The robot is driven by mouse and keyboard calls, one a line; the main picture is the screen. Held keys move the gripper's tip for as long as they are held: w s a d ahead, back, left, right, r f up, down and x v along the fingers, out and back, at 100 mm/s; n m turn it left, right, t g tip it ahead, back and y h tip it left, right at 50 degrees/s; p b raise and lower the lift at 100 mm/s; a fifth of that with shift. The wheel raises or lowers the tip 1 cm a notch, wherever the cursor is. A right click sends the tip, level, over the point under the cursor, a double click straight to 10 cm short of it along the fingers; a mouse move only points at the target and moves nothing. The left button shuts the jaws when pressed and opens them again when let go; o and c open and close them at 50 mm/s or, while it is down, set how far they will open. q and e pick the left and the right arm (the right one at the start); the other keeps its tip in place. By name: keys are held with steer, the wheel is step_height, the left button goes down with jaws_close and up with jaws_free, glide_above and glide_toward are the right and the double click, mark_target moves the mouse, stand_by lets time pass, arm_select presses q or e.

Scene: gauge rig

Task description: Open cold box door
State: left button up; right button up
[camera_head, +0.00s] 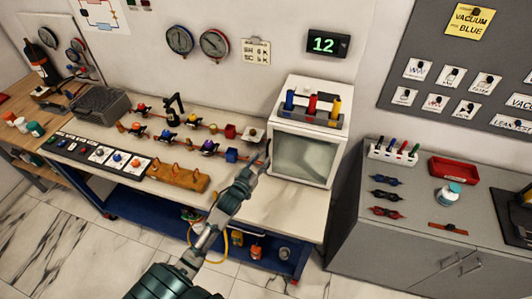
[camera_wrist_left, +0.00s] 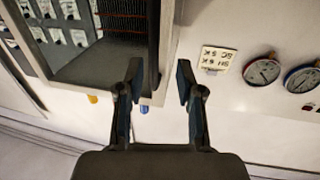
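The cold box (camera_head: 312,120) is a white cabinet at the right end of the workbench. Its glass-fronted door (camera_head: 303,158) faces me and looks shut in the head view. My left gripper (camera_head: 265,158) is at the left edge of the door. In the left wrist view my left gripper (camera_wrist_left: 159,78) is open, its fingers apart. The pale edge of the cold box (camera_wrist_left: 165,50) shows between and beyond the fingertips, with dark shelving left of it. I cannot tell whether the fingers touch the box. My right gripper is not in view.
Red, blue and yellow cylinders (camera_head: 312,104) stand in a rack on the cold box. Left of it, the workbench (camera_head: 284,205) carries small valves and a wooden block (camera_head: 178,177). A grey cabinet (camera_head: 395,225) stands close on the right. Gauges (camera_head: 214,44) hang behind.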

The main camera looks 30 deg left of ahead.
mark_target(267, 155)
arm_select(q)
steer(key=w, duration=0.3)
steer(key=shift+w, duration=0.35)
steer(key=shift+w+d, duration=0.15)
steer(key=shift+d, duration=0.15)
steer(key=shift+d+r, duration=0.2)
steer(key=shift+d, duration=0.2)
steer(key=shift+a+f, duration=0.1)
steer(key=shift+a, duration=0.15)
steer(key=c, duration=0.7)
steer(key=shift+a+f, duration=0.1)
steer(key=shift+a, duration=0.2)
jaws_close()
steer(key=shift+d, duration=0.1)
